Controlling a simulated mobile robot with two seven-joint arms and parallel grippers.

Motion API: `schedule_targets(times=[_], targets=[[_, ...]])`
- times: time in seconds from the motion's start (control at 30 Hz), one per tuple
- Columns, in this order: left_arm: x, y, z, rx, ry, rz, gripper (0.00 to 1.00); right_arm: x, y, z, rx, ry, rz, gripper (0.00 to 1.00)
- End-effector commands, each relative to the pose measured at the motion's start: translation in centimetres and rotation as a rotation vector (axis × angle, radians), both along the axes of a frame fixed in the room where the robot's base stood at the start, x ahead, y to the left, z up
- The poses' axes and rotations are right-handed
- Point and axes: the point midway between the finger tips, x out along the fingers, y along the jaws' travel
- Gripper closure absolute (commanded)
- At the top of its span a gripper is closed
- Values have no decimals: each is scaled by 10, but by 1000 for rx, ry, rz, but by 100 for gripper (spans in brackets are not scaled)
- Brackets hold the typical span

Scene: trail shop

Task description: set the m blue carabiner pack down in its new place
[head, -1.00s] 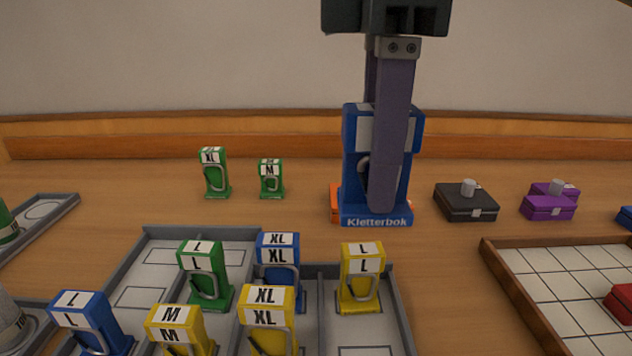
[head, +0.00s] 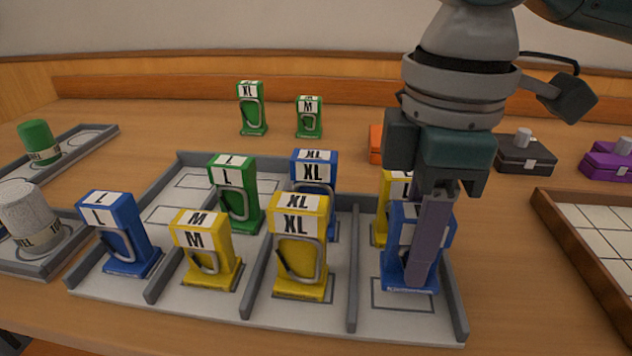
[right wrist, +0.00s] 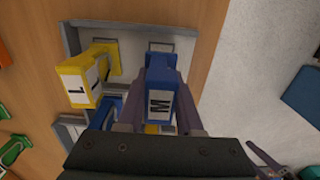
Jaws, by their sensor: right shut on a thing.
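The M blue carabiner pack (head: 398,262) is upright in my right gripper (head: 430,240), at the front of the tray's rightmost compartment. Its M label shows in the right wrist view (right wrist: 159,103). My right gripper is shut on it, with a finger across its face in the head view. The pack is just above or touching the compartment floor; I cannot tell which. The grey divided tray (head: 300,315) has an outlined slot below the pack. A yellow L pack (head: 382,215) stands right behind it, partly hidden. My left gripper is not in view.
Other compartments hold a blue L (head: 122,240), yellow M (head: 208,255), yellow XL (head: 300,255), green L (head: 238,200) and blue XL pack (head: 315,180). Green XL (head: 252,112) and M (head: 309,120) packs stand behind. A wooden-framed tray (head: 580,240) lies to the right.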

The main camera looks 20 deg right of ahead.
Motion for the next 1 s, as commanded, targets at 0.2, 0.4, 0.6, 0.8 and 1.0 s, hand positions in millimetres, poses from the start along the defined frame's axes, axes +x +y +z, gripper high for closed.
schedule_targets(times=[0.2,0.4,0.6,0.8,1.0], targets=[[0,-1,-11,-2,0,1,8,0,0,-28,1,-1,1,100],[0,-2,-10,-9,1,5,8,0,0,-27,1,-2,1,100],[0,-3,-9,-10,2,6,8,0,0,-30,1,-1,1,62],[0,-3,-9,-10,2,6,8,0,0,-30,1,-1,0,40],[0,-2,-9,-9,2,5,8,0,0,-30,0,-1,0,35]])
